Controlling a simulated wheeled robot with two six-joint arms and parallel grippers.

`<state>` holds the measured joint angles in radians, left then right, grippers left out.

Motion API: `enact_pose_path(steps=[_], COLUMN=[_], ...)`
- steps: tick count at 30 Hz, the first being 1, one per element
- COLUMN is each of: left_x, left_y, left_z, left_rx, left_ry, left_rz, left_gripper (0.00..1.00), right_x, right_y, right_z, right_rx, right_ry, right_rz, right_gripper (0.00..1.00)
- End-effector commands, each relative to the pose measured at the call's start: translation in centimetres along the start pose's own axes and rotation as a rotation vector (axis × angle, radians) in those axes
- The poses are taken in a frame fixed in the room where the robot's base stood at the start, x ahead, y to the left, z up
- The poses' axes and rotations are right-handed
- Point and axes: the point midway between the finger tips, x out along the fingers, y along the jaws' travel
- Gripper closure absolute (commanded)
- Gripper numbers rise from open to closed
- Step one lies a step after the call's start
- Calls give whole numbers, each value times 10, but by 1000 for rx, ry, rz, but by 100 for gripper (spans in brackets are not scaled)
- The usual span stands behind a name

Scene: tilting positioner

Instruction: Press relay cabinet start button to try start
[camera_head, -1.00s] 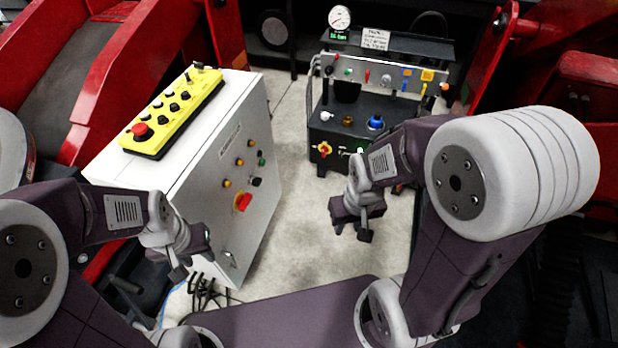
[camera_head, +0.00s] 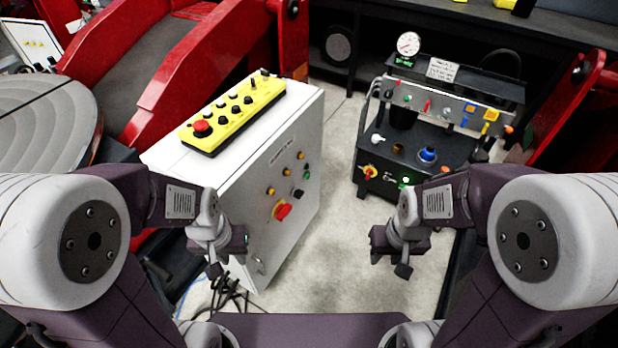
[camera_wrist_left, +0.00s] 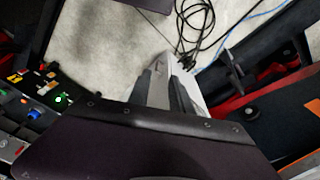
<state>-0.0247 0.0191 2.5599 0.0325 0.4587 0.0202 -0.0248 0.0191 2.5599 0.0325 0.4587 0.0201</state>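The relay cabinet (camera_head: 215,184) is a white box standing left of centre in the head view. Its front panel carries yellow lamps or buttons, a small green button (camera_head: 306,175), a black knob (camera_head: 297,193) and a red-and-yellow rotary switch (camera_head: 282,211). The panel lettering is too small to read. My left gripper (camera_head: 226,256) overlaps the cabinet's lower front in the picture, below and left of the rotary switch; contact cannot be told. In the left wrist view its grey fingers (camera_wrist_left: 167,90) show, with their opening unclear. My right gripper (camera_head: 397,256) is over bare floor, apart from the cabinet.
A yellow control box (camera_head: 235,115) with a red mushroom button lies on the cabinet top. A black bench unit (camera_head: 397,160) with a gauge stands at right. Red machine arms flank the scene. Cables (camera_head: 225,297) lie by the cabinet's foot. Floor (camera_head: 340,220) between the units is clear.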

Motion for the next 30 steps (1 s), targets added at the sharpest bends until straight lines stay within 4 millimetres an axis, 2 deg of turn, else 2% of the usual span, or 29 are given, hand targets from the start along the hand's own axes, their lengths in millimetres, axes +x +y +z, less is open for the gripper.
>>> enact_pose_path(steps=[1,2,30], left_x=[0,0,0], left_y=[0,0,0], left_z=[0,0,0], left_rx=[0,0,0], left_ry=[0,0,0], left_rz=[0,0,0], left_gripper=[91,100,100], right_x=[0,0,0], right_y=[0,0,0], right_z=[0,0,0], right_rx=[0,0,0], right_ry=[0,0,0], right_rz=[0,0,0], right_gripper=[66,66,66])
